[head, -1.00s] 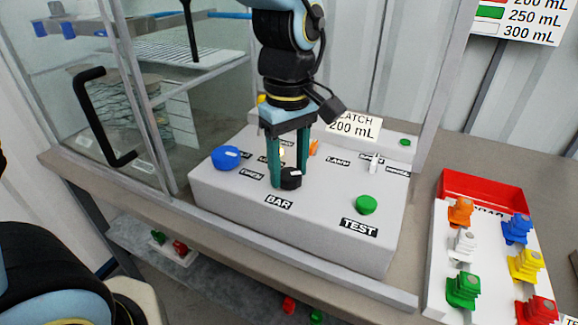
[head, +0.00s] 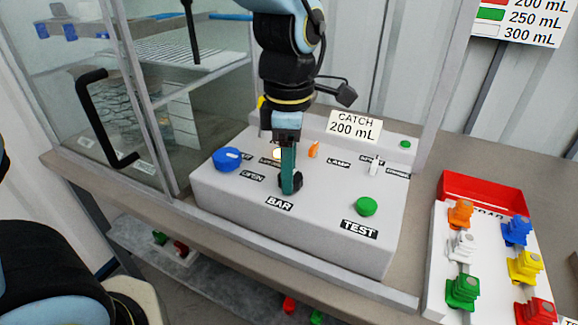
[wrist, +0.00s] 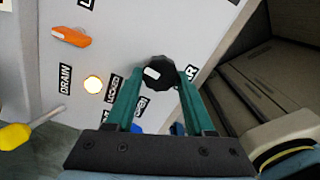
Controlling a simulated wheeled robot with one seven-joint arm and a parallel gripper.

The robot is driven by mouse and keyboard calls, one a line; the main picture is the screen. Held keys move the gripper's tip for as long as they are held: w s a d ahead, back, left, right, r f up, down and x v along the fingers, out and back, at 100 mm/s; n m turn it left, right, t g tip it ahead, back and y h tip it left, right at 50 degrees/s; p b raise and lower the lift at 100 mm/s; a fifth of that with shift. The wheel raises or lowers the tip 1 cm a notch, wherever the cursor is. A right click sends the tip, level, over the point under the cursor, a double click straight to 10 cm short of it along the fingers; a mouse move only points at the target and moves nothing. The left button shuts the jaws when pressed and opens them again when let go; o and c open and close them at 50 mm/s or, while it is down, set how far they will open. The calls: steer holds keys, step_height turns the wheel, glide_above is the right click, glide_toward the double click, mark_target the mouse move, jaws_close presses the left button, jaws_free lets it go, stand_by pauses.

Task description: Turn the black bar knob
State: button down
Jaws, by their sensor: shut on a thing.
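The black bar knob (head: 294,184) sits on the sloped white panel just above the "BAR" label, partly hidden behind a finger in the head view. In the wrist view the knob (wrist: 158,73) is a dark, lobed disc with a white mark toward its left side. My gripper (head: 288,185) points down at the panel with its green fingers at the knob. In the wrist view my gripper (wrist: 159,80) has one finger on each side of the knob, shut on it.
On the panel are a blue knob (head: 227,159) on the left, a green button (head: 365,206) by "TEST", an orange lever (head: 314,149) and a white switch (head: 374,165). A glass cabinet with a black handle (head: 98,115) stands left. A white rack (head: 437,270) of coloured parts stands right.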

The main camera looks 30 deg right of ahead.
steer(key=shift+n, duration=0.5)
steer(key=shift+c, duration=1.3)
jaws_free()
steer(key=shift+r, duration=0.1)
step_height(320, 180, up, 11)
steer(key=shift+b, duration=0.4)
steer(key=shift+f, duration=0.2)
